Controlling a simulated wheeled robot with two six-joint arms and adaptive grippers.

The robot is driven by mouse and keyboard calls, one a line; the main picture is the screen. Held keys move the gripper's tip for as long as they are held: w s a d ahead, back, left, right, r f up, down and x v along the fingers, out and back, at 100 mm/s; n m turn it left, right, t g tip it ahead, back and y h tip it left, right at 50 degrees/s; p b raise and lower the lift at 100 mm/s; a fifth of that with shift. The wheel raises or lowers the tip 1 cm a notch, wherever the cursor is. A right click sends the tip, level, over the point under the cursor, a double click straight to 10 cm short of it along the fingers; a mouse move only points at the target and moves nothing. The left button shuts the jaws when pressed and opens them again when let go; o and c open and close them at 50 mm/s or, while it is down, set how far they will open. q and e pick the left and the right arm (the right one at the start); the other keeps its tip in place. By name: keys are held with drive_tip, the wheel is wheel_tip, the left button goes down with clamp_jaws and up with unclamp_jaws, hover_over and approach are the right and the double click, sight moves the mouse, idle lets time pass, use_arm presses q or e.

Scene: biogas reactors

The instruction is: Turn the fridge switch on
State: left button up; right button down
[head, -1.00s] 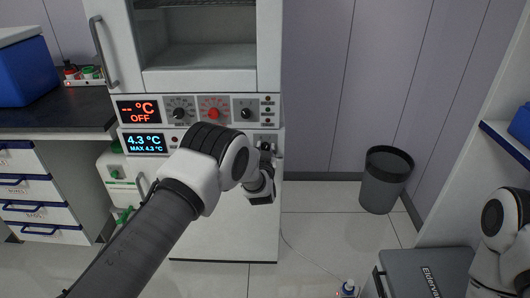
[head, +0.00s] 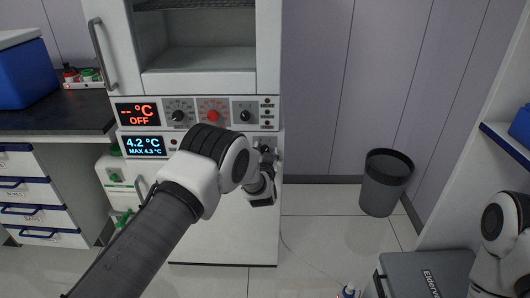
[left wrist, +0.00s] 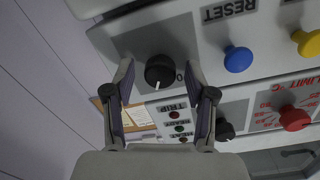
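The fridge (head: 210,245) has an upper display (head: 138,113) reading "--°C OFF" and a lower display (head: 143,146) reading 4.2 °C, MAX 4.3 °C. My left gripper (head: 264,158) is in front of the right end of its lower panel. In the left wrist view, a black rotary switch (left wrist: 160,72) with a white mark and a "0" beside it lies between the tips of my left gripper (left wrist: 160,78). The fingers are apart, with gaps on both sides of the switch. In the head view the switch is largely hidden. My right gripper is out of frame.
The left wrist view also shows a blue button (left wrist: 238,59), a yellow button (left wrist: 308,43) and a red knob (left wrist: 294,118). In the head view, a handle (head: 103,55) is on the fridge's left side. A bin (head: 385,180) and a grey box (head: 425,274) stand at right.

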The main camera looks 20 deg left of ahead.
use_arm(q)
drive_tip(key=shift+s, duration=0.1)
drive_tip(key=v, duration=1.2)
drive_tip(key=shift+f, duration=0.1)
